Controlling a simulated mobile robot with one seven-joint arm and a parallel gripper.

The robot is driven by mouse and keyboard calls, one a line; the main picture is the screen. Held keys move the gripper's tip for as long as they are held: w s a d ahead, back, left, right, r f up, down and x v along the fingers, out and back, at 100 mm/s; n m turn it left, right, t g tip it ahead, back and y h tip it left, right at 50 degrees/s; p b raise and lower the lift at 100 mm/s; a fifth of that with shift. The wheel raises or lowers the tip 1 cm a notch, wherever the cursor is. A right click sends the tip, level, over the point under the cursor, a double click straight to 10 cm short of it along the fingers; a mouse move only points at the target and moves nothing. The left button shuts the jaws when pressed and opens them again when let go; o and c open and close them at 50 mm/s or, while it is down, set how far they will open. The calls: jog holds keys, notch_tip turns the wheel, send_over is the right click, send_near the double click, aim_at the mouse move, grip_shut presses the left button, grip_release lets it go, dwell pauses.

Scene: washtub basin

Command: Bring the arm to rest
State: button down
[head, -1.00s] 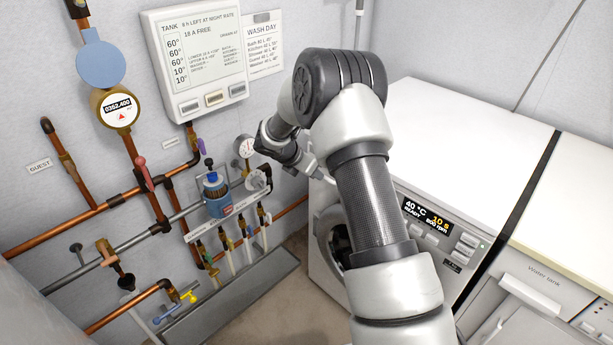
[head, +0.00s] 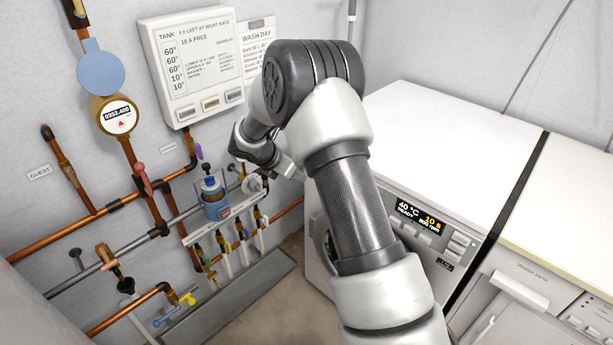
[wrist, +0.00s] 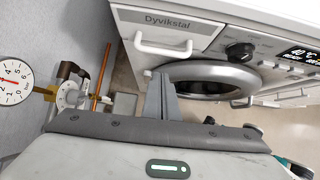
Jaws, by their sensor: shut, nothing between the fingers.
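My arm (head: 345,205) reaches up and forward from the bottom of the head view, bent at a dark elbow joint, with its far end near the wall pipes. My gripper (wrist: 160,92) shows in the wrist view with its grey fingers together and nothing between them. It points toward the front of the washing machine (wrist: 215,50), apart from it as far as I can see.
Copper pipes (head: 100,212) with valves run along the left wall. A pressure gauge (wrist: 14,80) is close at the left of the wrist view. A tank panel (head: 196,65) hangs above the pipes. The washing machine (head: 425,130) stands right of the arm, beside a second white unit (head: 570,220).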

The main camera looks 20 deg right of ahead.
jog(key=s+r+m+y, duration=0.2)
jog(key=s+r+m, duration=1)
jog(key=s+r, duration=0.95)
jog(key=s+a+r+m+t+y+p, duration=0.1)
jog(key=s+a+r+m+y, duration=0.1)
jog(key=s+m, duration=0.5)
jog(key=s+a+r+m+t+y, duration=0.1)
jog(key=s+a+r+m+y, duration=0.3)
jog(key=s, duration=0.6)
notch_tip(320, 180, up, 16)
jog(key=d+m+h+p, duration=0.1)
jog(key=p, duration=1.6)
jog(key=shift+w+f+p, duration=0.2)
jog(key=shift+w+p, duration=0.1)
jog(key=shift+d, duration=0.1)
